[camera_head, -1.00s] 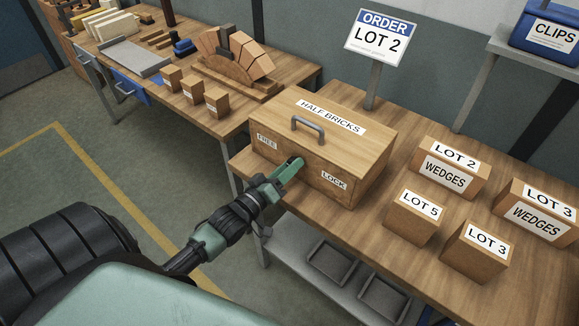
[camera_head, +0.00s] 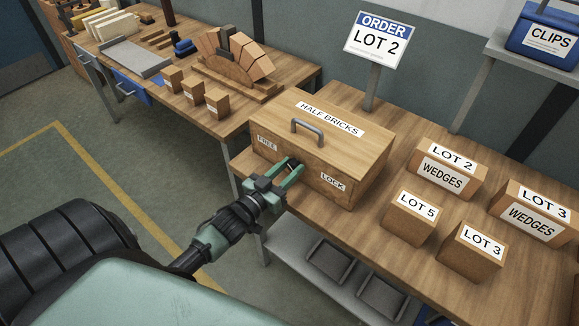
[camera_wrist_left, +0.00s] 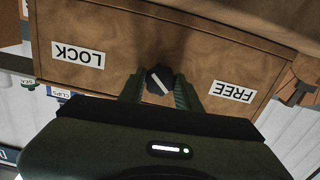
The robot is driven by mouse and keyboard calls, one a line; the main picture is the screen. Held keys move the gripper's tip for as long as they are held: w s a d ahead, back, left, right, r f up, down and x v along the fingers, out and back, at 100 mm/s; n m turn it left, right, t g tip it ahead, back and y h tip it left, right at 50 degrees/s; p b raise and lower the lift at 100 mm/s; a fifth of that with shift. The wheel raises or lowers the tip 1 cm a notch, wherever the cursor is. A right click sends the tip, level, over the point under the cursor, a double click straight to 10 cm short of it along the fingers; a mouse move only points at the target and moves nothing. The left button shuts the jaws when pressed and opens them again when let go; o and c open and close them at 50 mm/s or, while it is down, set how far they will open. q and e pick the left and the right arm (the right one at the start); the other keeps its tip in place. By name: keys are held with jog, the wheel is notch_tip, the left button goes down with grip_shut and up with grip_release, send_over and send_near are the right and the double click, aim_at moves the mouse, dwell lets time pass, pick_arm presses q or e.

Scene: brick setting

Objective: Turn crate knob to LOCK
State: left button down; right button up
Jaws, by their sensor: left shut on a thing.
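The wooden crate (camera_head: 322,143), labelled HALF BRICKS, stands on the bench with a grey handle on its lid. Its front carries a FREE label (camera_head: 267,142) at left and a LOCK label (camera_head: 333,182) at right. The dark knob (camera_head: 294,162) sits between them; it also shows in the left wrist view (camera_wrist_left: 159,80), with a slanted white mark on its face. My left gripper (camera_head: 289,168) is shut on the knob, one green finger on each side. The wrist view is upside down, with LOCK at left and FREE at right. My right gripper is out of view.
Boxes labelled LOT 5 (camera_head: 411,217), LOT 3 (camera_head: 472,252) and WEDGES (camera_head: 446,172) stand right of the crate. An ORDER LOT 2 sign (camera_head: 381,40) rises behind it. Grey trays (camera_head: 331,262) lie on a shelf below the bench.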

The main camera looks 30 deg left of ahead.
pick_arm(q)
jog(key=m, duration=0.4)
jog(key=shift+m, duration=0.3)
jog(key=m, duration=0.4)
jog(key=shift+m, duration=0.4)
jog(key=c, duration=1)
grip_release()
